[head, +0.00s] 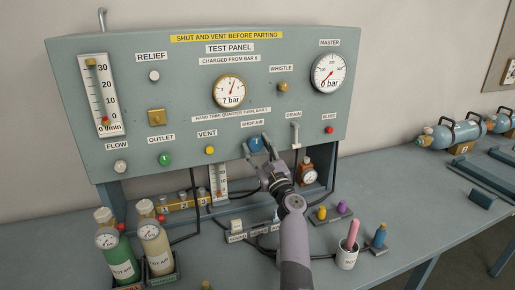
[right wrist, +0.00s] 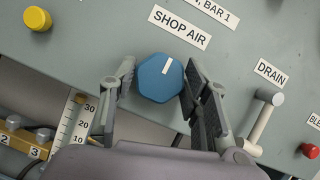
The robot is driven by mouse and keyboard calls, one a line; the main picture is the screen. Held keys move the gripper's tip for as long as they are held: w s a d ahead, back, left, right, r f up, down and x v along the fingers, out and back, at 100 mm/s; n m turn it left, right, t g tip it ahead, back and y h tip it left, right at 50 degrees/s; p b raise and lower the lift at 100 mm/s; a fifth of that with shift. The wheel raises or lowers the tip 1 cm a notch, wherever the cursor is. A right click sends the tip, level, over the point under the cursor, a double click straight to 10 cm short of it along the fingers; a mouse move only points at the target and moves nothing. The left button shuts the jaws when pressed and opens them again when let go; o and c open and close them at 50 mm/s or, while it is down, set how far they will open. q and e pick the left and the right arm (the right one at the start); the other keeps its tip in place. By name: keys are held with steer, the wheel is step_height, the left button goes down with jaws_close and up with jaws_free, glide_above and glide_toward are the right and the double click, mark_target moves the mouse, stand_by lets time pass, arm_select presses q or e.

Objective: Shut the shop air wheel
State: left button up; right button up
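The shop air wheel is a blue faceted knob (head: 256,144) low on the grey test panel, under the SHOP AIR label. In the right wrist view the blue wheel (right wrist: 160,78) has a white mark near its top, tilted a little to the right. My right gripper (head: 257,149) reaches up to it from below. In the right wrist view its fingers (right wrist: 158,84) stand on either side of the wheel, the right pad close against its edge and the left finger slightly apart. Whether they touch it is unclear. My left gripper is not in view.
The drain lever (head: 295,134) sits just right of the wheel and the yellow vent knob (head: 210,150) to its left. The test panel gauge (head: 229,91) reads about 7 bar; the master gauge (head: 329,73) reads 0 bar. Bottles, plugs and a cup (head: 347,258) stand on the bench below.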

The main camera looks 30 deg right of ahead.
steer(key=o, duration=0.4)
steer(key=shift+s, duration=0.1)
steer(key=v, duration=1.2)
stand_by(0.3)
